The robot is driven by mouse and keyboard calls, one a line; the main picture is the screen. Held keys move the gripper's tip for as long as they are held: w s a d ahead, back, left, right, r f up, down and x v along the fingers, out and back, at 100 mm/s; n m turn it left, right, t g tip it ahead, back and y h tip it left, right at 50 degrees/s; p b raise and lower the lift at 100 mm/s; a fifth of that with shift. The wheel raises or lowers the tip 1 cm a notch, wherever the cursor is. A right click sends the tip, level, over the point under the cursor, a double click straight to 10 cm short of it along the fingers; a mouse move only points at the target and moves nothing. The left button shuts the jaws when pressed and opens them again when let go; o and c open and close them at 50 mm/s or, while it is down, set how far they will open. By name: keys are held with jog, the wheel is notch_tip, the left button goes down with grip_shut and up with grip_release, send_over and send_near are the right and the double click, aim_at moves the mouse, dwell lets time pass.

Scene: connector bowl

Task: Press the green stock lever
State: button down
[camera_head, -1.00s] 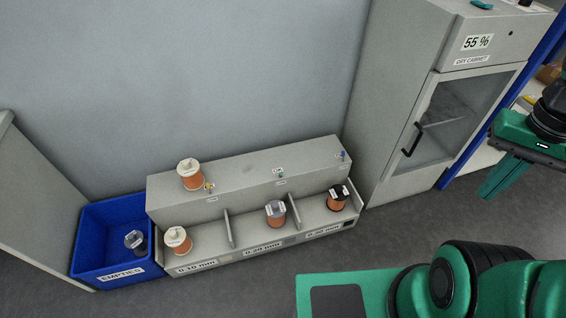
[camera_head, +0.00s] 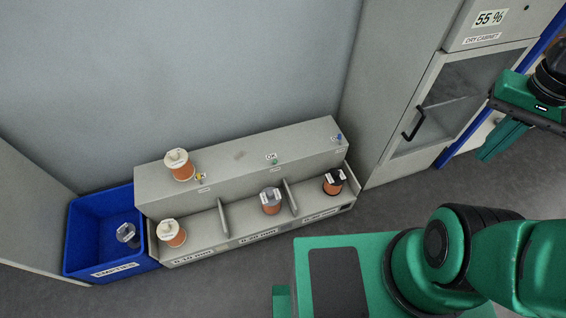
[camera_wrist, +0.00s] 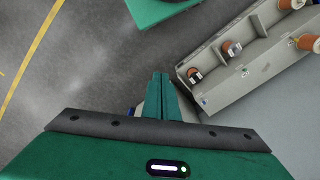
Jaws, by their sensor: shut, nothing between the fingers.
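The green stock lever (camera_head: 274,161) is a small knob on the upper step of the grey spool rack (camera_head: 235,160), in the middle between a yellow lever (camera_head: 199,178) and a blue lever (camera_head: 339,137). My gripper (camera_head: 485,157) hangs at the right in the head view, in front of the dry cabinet and well apart from the rack. In the wrist view my gripper (camera_wrist: 160,76) is shut, its fingers together and empty, over the floor beside the rack.
Copper spools stand in the rack's bays, with another spool (camera_head: 180,165) on its upper left. A blue empties bin (camera_head: 100,236) holding a spool stands at the left. The dry cabinet (camera_head: 400,95) stands right of the rack. Grey floor in front is partly covered by my base.

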aim_at(275, 163)
jog(key=w+f+m+t, duration=0.1)
jog(key=w+f, duration=0.3)
jog(key=w, duration=0.4)
jog(key=w+f+m, duration=0.1)
jog(key=w+f, duration=0.3)
jog(key=w, duration=0.3)
jog(key=w+a+f+m+t, duration=0.25)
jog(key=w+a+f, duration=0.55)
jog(key=w+f, duration=0.4)
jog(key=w+a+f+m+t+y, duration=0.1)
jog(key=a+f+m, duration=0.4)
jog(key=a+f, duration=0.6)
jog(key=w+a+f+m+t+y, duration=0.1)
jog(key=a+f+m, duration=0.4)
jog(key=a+f, duration=0.6)
notch_tip(275, 163, down, 6)
jog(key=shift+w+a+y, duration=0.35)
jog(key=shift+w+y, duration=0.1)
jog(key=shift+y, duration=0.75)
jog(key=w+a+f, duration=0.5)
jog(key=a+f, duration=0.2)
jog(key=shift+w, duration=0.25)
